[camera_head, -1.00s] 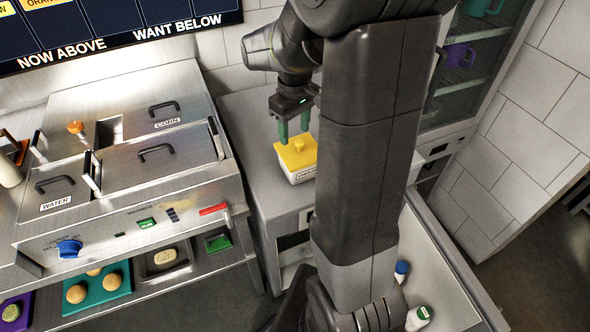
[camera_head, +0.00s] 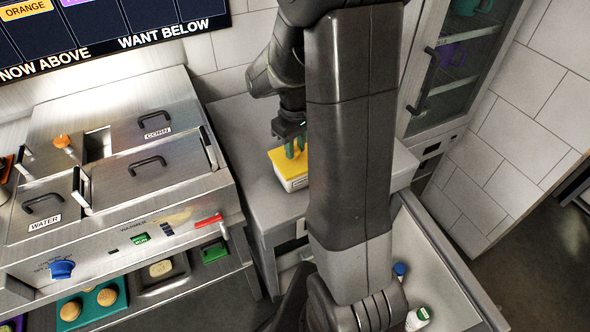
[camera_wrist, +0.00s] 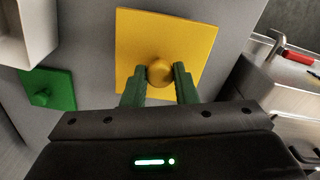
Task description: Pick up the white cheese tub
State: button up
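A white tub (camera_head: 297,184) with a yellow lid (camera_head: 284,166) stands on the grey counter, left of my arm in the head view. Its label is too small to read. In the wrist view the square yellow lid (camera_wrist: 185,35) with its round knob (camera_wrist: 160,73) faces me, hiding the tub's walls. My gripper (camera_head: 296,150) points down at the lid. My arm hides part of the tub in the head view.
A white open container (camera_wrist: 28,30) and a green lid with a knob (camera_wrist: 48,90) lie beside the tub. The steel warmer (camera_head: 140,190) stands to the left and a glass-door cabinet (camera_head: 455,70) to the right. Burger buns lie on a teal tray (camera_head: 92,304).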

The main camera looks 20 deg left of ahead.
grip_shut()
jog(key=shift+r, duration=0.1)
